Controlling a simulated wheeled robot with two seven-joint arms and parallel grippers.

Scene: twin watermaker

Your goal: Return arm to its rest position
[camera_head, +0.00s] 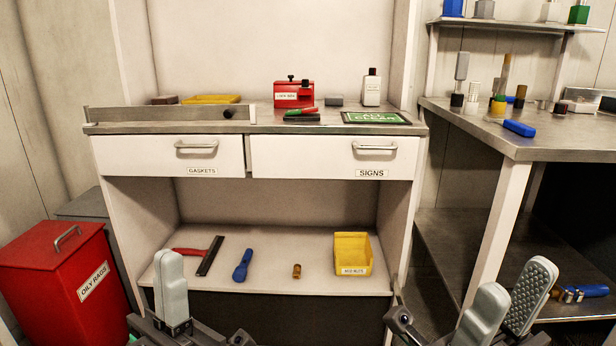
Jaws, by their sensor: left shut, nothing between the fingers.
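My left gripper (170,258) shows at the bottom left, in front of the lower shelf of the white cabinet. Its pale grey fingers are together with nothing between them. My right gripper (516,280) shows at the bottom right, in front of the bench at the right. Its two pale fingers stand apart and it looks empty. Most of both arms lies below the picture edge.
A red oily-rags bin (50,275) stands left of my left gripper. The lower shelf (325,283) bears a red-handled tool (200,254), a blue tool (243,265), a brass fitting (297,271) and a yellow bin (352,252). Both drawers (215,165) are shut.

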